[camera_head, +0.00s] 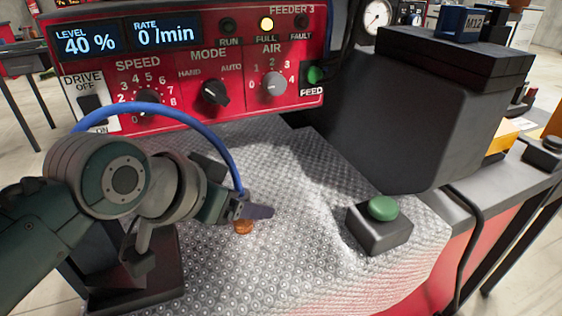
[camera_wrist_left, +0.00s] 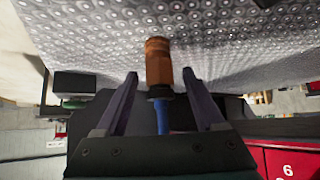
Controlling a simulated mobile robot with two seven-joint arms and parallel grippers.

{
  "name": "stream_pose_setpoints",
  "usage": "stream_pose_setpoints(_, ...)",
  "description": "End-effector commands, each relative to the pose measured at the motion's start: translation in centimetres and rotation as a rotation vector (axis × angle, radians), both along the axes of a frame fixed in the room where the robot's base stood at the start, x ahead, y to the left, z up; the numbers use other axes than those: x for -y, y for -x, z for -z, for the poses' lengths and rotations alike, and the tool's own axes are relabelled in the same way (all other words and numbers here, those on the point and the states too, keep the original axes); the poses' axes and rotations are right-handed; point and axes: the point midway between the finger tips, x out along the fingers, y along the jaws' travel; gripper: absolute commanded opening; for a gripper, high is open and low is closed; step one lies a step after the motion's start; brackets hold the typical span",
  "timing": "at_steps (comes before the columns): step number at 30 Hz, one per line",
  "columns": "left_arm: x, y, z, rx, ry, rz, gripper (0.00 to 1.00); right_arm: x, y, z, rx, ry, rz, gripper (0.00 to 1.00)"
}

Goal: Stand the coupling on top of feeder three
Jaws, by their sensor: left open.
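The coupling appears to be the small copper-orange ribbed cylinder (camera_head: 243,227), low over the grey dimpled mat, partly hidden by my left gripper (camera_head: 250,208). In the left wrist view the cylinder (camera_wrist_left: 158,62) lies between and beyond the fingertips of my left gripper (camera_wrist_left: 160,78). The fingers are open, with a gap on both sides. A blue hose (camera_head: 205,132) runs down to the same spot; I cannot tell for certain whether it joins the cylinder. Feeder three shows as a red control panel (camera_head: 185,55) marked FEEDER 3; its top is cut off. My right gripper is not in view.
The dimpled mat (camera_head: 310,255) covers the bench. A green push button on a dark box (camera_head: 380,232) stands at right. A large dark housing (camera_head: 400,120) rises behind it, with a blue M12 block (camera_head: 460,22) on top. The mat's middle is mostly clear.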

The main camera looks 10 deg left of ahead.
Motion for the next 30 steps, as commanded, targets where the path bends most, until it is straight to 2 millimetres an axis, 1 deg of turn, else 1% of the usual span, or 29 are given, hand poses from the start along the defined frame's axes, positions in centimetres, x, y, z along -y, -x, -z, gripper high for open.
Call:
stream_pose_setpoints(1, 0.2, -0.6, 1.0, 0.000, 0.002, -0.001, 0.71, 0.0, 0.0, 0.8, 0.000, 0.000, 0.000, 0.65)
stream_pose_setpoints(4, 0.5, -1.3, 1.8, 0.000, 0.001, -0.001, 0.71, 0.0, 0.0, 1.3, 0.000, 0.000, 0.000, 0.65)
stream_pose_setpoints(7, 0.6, -1.7, 2.0, 0.001, 0.000, -0.001, 0.71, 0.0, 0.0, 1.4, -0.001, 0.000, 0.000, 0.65)
stream_pose_setpoints(14, 0.6, -1.7, 1.9, 0.000, -0.001, -0.001, 0.70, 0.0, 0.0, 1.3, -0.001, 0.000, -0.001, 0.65)
stream_pose_setpoints(30, 0.6, -1.7, 1.9, 0.000, 0.000, -0.001, 0.09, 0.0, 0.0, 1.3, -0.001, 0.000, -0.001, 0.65)
